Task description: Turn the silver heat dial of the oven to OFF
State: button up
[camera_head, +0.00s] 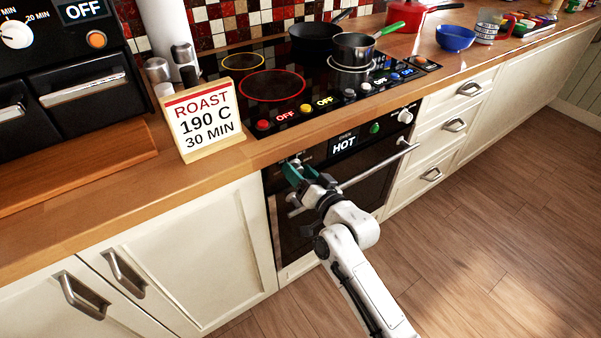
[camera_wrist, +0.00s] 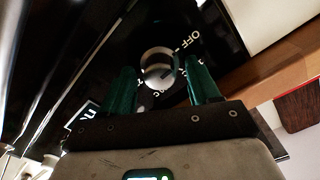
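The silver heat dial (camera_wrist: 157,66) shows in the wrist view on the black oven panel, with OFF printed to its upper right and other lettering below it. A dark mark shows on the dial's right part; I cannot tell its exact setting. My gripper (camera_head: 296,170) is open, its green fingers on either side of the dial in the wrist view. I cannot tell whether they touch it. In the head view my gripper is at the left of the oven (camera_head: 345,180) front and hides that part of the panel. The oven display (camera_head: 344,144) reads HOT.
The oven's bar handle (camera_head: 375,168) runs just below the panel. A white knob (camera_head: 405,115) and a green button (camera_head: 375,128) are to its right. The counter edge overhangs above; a ROAST 190 C, 30 MIN sign (camera_head: 204,120) stands there. Pans sit on the hob.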

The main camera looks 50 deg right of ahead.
jog(key=shift+s, duration=0.1)
jog(key=v, duration=1)
jog(key=shift+s, duration=0.3)
jog(key=shift+a, duration=0.1)
jog(key=s+a+f+n+g+y+p, duration=0.35)
jog(key=a+f+n+g+y, duration=0.2)
jog(key=a+g, duration=0.3)
jog(key=s+a+n+g+p, duration=0.2)
jog(key=s+g, duration=0.6)
jog(key=s, duration=0.5)
jog(key=shift+a+f+n+h+p, duration=0.2)
jog(key=shift+a+n+h+p, duration=0.2)
jog(key=shift+a+n, duration=0.55)
